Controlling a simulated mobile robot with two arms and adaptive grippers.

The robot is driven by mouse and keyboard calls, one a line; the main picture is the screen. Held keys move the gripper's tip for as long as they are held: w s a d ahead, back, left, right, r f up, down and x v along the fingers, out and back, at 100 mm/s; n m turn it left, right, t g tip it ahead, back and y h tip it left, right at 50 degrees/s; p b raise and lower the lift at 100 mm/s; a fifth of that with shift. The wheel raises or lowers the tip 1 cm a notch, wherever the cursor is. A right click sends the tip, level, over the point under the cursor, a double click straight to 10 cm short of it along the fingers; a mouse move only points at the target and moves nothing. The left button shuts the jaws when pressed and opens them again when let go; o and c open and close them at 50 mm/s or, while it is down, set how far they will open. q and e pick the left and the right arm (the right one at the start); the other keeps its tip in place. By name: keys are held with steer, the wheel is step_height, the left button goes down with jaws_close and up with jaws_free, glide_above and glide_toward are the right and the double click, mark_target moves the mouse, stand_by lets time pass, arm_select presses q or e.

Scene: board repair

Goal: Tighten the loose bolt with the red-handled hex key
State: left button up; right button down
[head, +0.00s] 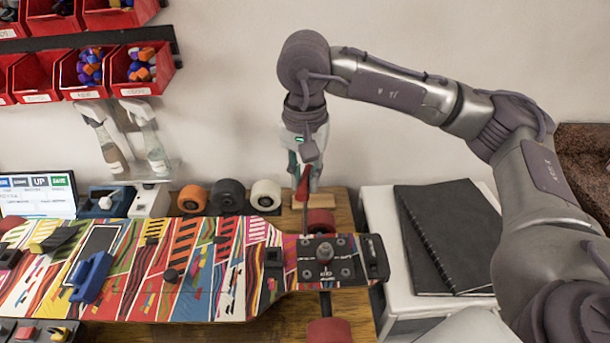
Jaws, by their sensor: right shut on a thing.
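My right gripper (303,190) is above the truck end of a colourful skateboard deck (215,262) and points down. It is shut on the red-handled hex key (302,184), held upright with its thin shaft down. The shaft's lower end is at or just above the upper left bolt (307,243) of the dark truck plate (325,257); I cannot tell whether it is seated. Other bolts show at the plate's remaining corners. Which bolt stands loose is too small to tell. My left gripper is not in view.
Loose wheels (228,194) stand behind the deck on the wooden bench. A blue tool (93,277) lies on the deck. A black notebook (445,236) lies on a white box at right. Red parts bins (140,68) hang at upper left.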

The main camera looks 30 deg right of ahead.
steer(key=shift+b, duration=0.45)
stand_by(1.1)
steer(key=shift+f+b, duration=0.4)
steer(key=shift+b, duration=0.55)
stand_by(1.0)
steer(key=shift+f, duration=0.1)
steer(key=shift+f+b, duration=0.3)
steer(key=shift+b, duration=0.65)
stand_by(1.0)
